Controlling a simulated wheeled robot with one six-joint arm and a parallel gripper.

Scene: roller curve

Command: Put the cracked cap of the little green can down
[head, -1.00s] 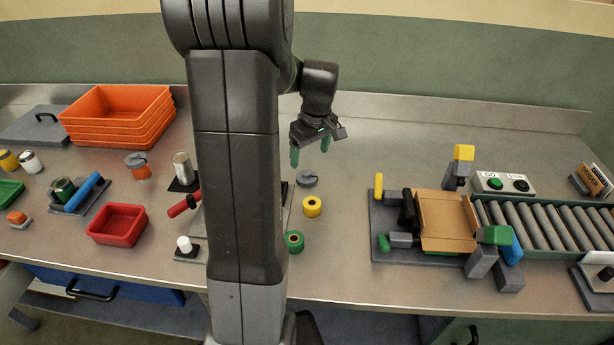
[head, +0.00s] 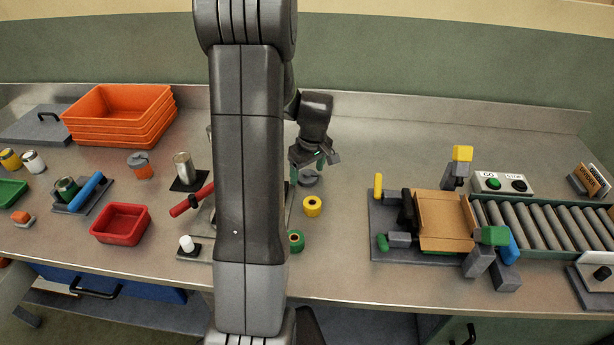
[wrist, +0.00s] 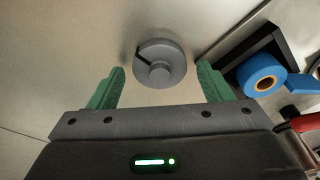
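The grey round cap (head: 309,179) lies on the steel bench, just below my gripper (head: 307,170) in the head view. In the wrist view the cap (wrist: 173,75) has a raised centre knob and a dark crack running to its upper-left rim. My gripper (wrist: 161,72) is open, with one green finger on each side of the cap and a gap on both sides. I cannot tell how far the fingertips are above the bench. A small green can (head: 66,187) with a dark top stands at the left beside a blue cylinder.
Yellow (head: 312,206) and green (head: 296,241) rolls lie in front of the cap. A blue roll (wrist: 262,75) at a black frame is right of my gripper in the wrist view. A fixture with a cardboard box (head: 445,220) stands right. The bench behind the cap is clear.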

